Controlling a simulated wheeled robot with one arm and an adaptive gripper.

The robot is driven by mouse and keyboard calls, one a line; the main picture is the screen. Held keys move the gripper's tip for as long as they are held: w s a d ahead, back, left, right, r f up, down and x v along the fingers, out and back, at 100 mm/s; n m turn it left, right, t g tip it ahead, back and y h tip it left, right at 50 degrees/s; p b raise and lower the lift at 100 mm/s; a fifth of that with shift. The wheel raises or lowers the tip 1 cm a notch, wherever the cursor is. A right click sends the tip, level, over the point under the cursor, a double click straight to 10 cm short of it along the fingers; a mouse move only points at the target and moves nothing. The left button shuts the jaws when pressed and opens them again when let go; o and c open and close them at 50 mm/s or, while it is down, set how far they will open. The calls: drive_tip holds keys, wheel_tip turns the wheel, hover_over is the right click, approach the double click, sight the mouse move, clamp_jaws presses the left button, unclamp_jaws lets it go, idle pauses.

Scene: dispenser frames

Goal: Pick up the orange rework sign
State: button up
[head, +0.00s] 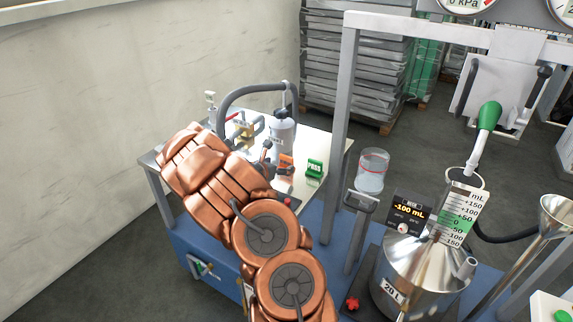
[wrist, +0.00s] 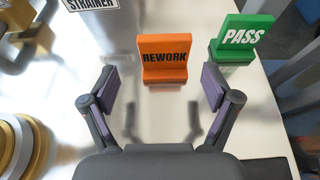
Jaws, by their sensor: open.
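The orange rework sign (wrist: 163,60) stands upright on the metal tabletop in the wrist view, its black REWORK lettering facing me. In the head view the orange sign (head: 286,163) is on the table just past the end of my arm. My gripper (wrist: 161,88) is open and empty, its two fingers spread left and right of the sign's width. The sign is ahead of the fingertips, and a strip of bare metal shows between it and my palm. In the head view my gripper (head: 268,160) is small and partly hidden by my copper-coloured arm.
A green PASS sign (wrist: 243,38) stands close to the right of the orange sign. A STRAINER label (wrist: 92,4) is at the upper left, and brass parts (wrist: 22,40) lie at the left. In the head view a bottle (head: 282,135) stands behind the signs on the metal table (head: 322,150).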

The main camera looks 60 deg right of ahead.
sight(285, 160)
drive_tip(key=d, duration=0.1)
drive_tip(key=d+p, duration=0.1)
drive_tip(key=d, duration=0.1)
drive_tip(key=shift+s+d+f, duration=0.1)
drive_tip(key=shift+s+f, duration=0.1)
drive_tip(key=shift+f, duration=0.05)
drive_tip(key=shift+d+f+p, duration=0.3)
drive_tip(key=shift+d+p, duration=0.15)
drive_tip(key=shift+d, duration=0.2)
drive_tip(key=c, duration=1.3)
drive_tip(key=shift+r, duration=0.15)
drive_tip(key=shift+r+b, duration=0.45)
wheel_tip(285, 160, up, 2)
drive_tip(key=shift+w+r+b, duration=0.1)
drive_tip(key=shift+b, duration=0.4)
drive_tip(key=s+a+b, duration=0.2)
drive_tip(key=a, duration=0.2)
drive_tip(key=s+a+r+b, duration=0.1)
drive_tip(key=s+a+b, duration=0.1)
drive_tip(key=a, duration=0.3)
drive_tip(key=s+a+b, duration=0.2)
drive_tip(key=s+a, duration=0.2)
drive_tip(key=a, duration=0.1)
drive_tip(key=shift+r+b, duration=0.3)
